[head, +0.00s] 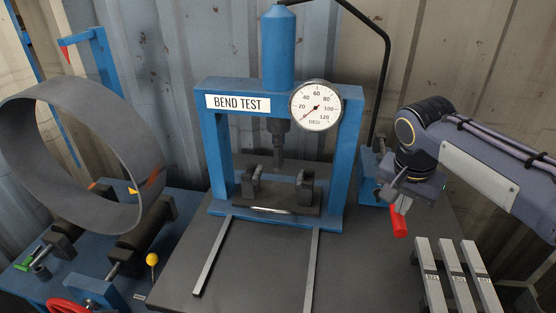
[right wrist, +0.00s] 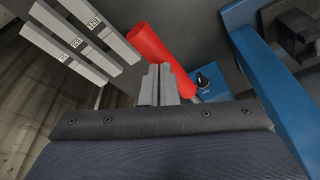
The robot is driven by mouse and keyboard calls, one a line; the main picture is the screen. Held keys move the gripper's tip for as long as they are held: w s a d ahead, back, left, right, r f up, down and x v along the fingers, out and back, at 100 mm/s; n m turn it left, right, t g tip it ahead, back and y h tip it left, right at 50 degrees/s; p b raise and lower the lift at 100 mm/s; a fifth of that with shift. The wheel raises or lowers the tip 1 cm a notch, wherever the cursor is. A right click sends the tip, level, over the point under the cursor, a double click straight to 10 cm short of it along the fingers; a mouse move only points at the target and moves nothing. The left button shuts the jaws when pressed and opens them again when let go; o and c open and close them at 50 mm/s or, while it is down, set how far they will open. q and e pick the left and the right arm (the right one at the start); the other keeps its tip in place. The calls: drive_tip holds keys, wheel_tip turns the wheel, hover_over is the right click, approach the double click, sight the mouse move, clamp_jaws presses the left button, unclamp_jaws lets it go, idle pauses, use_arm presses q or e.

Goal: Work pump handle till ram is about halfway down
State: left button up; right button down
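The blue press frame (head: 216,150) stands upright on the bench, with a blue cylinder (head: 278,50) on top. Its dark ram (head: 279,142) points down, with its tip around the level of the tops of two dark supports (head: 304,187). The round gauge (head: 316,106) has its needle toward the lower left, near the low end. The red pump handle (head: 399,222) hangs at the right of the press; it also shows in the right wrist view (right wrist: 157,50). My right gripper (right wrist: 160,83) has its fingers together, overlapping the handle; contact is unclear. My left gripper is not in view.
A large grey pipe ring (head: 80,150) rests on rollers at the left. Labelled grey bars (head: 455,275) lie at the lower right, near my right arm. Two rails (head: 213,257) run forward from the press. The bench top between them is clear.

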drive_tip(key=shift+f+b, duration=0.3)
drive_tip(key=shift+f, duration=0.4)
wheel_tip(320, 180, up, 16)
drive_tip(key=w+p, duration=0.2)
drive_tip(key=p, duration=1.3)
drive_tip(key=shift+w+d+r+p, duration=0.25)
drive_tip(key=shift+w+d+p, duration=0.05)
drive_tip(key=shift+p, duration=0.1)
drive_tip(key=shift+f, duration=0.1)
drive_tip(key=f+b, duration=0.3)
drive_tip(key=s+f+b, duration=0.1)
drive_tip(key=f+b, duration=0.1)
drive_tip(key=f, duration=0.1)
drive_tip(key=s+f+b, duration=0.1)
drive_tip(key=f+b, duration=0.2)
drive_tip(key=shift+s+a+f+b, duration=0.2)
drive_tip(key=shift+a+f+b, duration=0.05)
drive_tip(key=shift+f+b, duration=0.1)
drive_tip(key=shift+f, duration=0.1)
